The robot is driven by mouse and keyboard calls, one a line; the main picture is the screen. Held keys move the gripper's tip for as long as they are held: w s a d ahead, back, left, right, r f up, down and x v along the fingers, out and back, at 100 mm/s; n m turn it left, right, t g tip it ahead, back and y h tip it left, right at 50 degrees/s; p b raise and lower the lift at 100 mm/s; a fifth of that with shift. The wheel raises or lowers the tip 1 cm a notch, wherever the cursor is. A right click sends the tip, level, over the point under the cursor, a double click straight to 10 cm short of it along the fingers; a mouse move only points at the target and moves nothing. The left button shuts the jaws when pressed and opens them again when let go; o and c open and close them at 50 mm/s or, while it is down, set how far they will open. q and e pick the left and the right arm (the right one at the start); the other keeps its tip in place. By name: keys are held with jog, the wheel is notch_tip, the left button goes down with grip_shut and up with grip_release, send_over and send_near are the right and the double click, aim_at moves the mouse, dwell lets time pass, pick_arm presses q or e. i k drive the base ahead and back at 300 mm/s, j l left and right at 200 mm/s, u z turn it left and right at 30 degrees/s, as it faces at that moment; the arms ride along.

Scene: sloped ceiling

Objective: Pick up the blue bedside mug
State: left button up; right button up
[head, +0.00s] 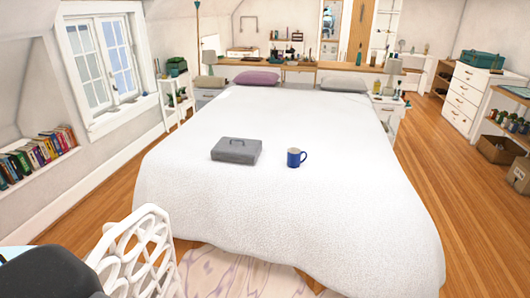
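A blue mug (293,158) stands upright on the white bed, a little toward the foot end. Its handle points right, and its rim and inside look pale. It stands apart from a grey box beside it. Neither of my grippers shows in the head view.
The grey box (236,151) with a top handle lies left of the mug. The bed (370,220) is otherwise clear up to its pillows. A white lattice chair back (132,255) stands at the lower left. Open wooden floor (450,190) runs along the bed's right side.

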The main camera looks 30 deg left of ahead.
aim_at(297, 158)
jog(key=i+j+u, duration=0.1)
jog(key=i, duration=0.55)
jog(key=i+j, duration=0.25)
jog(key=i, duration=0.35)
jog(key=i+j+z, duration=0.15)
jog(key=i+j, duration=0.2)
jog(key=i+j+z, duration=0.15)
jog(key=i+j, duration=0.15)
jog(key=j, duration=0.15)
jog(key=i+j+z, duration=0.15)
jog(key=j, duration=0.25)
jog(key=i+j+z, duration=0.15)
jog(key=j, duration=0.25)
jog(key=j+z, duration=0.15)
jog(key=j, duration=0.3)
jog(key=i+l, duration=0.15)
jog(key=k+j, duration=0.15)
